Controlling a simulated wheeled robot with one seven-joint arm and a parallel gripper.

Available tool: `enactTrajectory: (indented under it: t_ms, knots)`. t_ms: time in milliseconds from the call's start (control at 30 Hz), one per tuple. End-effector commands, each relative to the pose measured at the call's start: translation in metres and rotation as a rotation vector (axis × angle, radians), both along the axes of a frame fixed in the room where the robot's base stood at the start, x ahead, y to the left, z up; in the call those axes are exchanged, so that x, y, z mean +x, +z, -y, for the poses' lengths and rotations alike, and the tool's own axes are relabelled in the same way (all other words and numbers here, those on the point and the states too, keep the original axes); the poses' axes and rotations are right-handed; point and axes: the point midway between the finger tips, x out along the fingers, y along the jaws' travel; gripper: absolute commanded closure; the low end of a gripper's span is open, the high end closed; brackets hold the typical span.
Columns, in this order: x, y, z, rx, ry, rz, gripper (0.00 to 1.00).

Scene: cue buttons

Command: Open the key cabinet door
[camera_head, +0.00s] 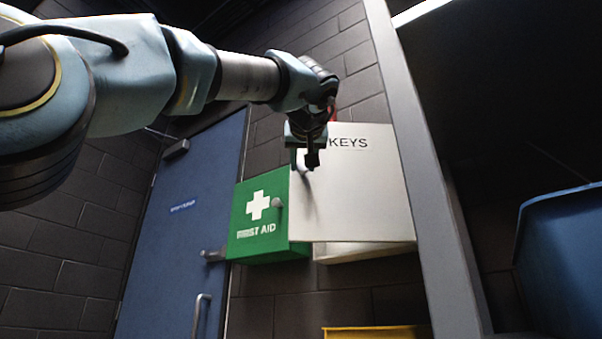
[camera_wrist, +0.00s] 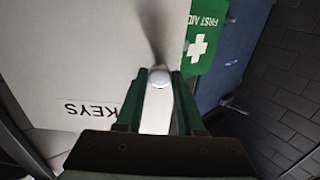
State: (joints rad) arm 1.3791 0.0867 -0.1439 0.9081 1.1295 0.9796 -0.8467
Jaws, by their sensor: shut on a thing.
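The key cabinet door (camera_head: 362,195) is a white panel marked KEYS, and it fills the left of the wrist view (camera_wrist: 65,75) upside down. It stands ajar, with part of the cabinet body (camera_head: 365,252) showing below it. My gripper (camera_head: 305,163) is at the door's left edge. In the wrist view its two green fingers (camera_wrist: 158,105) are shut on the pale door knob (camera_wrist: 159,78). The inside of the cabinet is hidden behind the door.
A green first aid box (camera_head: 262,215) with a small knob is just left of the cabinet. A blue door (camera_head: 180,220) is farther left. A grey upright post (camera_head: 425,170) stands close on the right, with a blue bin (camera_head: 562,260) beyond. A yellow bin (camera_head: 375,333) is below.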

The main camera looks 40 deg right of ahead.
Motion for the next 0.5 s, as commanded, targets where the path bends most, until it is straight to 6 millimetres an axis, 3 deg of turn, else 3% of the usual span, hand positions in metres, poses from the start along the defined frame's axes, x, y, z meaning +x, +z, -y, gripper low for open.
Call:
enactTrajectory:
  t_ms: [100,500]
  knots:
    - [-0.0101,-0.0023,0.001,-0.002,0.011,-0.003,1.0]
    - [-0.0137,-0.0008,-0.0042,-0.006,0.04,-0.001,1.0]
